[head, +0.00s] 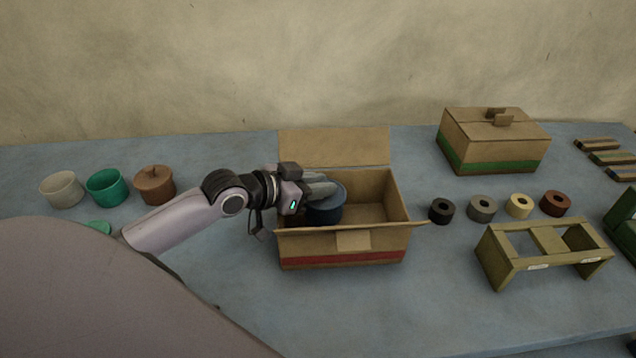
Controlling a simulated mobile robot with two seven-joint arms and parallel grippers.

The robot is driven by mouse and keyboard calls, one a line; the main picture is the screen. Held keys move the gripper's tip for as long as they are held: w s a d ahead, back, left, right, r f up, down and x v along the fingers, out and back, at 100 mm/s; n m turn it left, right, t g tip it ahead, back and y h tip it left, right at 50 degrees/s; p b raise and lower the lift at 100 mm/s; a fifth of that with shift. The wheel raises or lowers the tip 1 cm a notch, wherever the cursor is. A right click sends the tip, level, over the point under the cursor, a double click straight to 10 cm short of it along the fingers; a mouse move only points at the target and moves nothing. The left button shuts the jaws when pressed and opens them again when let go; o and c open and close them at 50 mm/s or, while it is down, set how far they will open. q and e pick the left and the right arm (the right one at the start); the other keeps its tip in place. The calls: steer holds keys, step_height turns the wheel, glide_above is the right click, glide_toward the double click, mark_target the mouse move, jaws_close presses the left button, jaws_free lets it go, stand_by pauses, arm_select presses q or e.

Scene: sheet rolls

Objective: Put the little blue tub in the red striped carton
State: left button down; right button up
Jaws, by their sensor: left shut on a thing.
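The little blue tub (326,212) is held inside the open mouth of the red striped carton (345,258), at its left side. My left gripper (322,190) is shut on the tub, reaching in over the carton's left wall. The carton's back flap stands up and a small tab hangs on its front. The tub's lower part is hidden by the front wall, so I cannot tell whether it touches the carton floor. Something reddish brown shows beside the tub under the gripper. The carton's right part looks empty.
A closed green striped carton (493,142) is at back right. Several rolls (482,208) stand behind an olive rack (543,255). The table front is clear.

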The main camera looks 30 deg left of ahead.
arm_select(q)
steer(key=shift+f, duration=0.4)
steer(key=c, duration=0.9)
jaws_free()
steer(key=shift+r, duration=0.65)
steer(key=shift+p+v, duration=0.4)
steer(key=shift+v, duration=5.6)
steer(key=shift+w+r, duration=0.1)
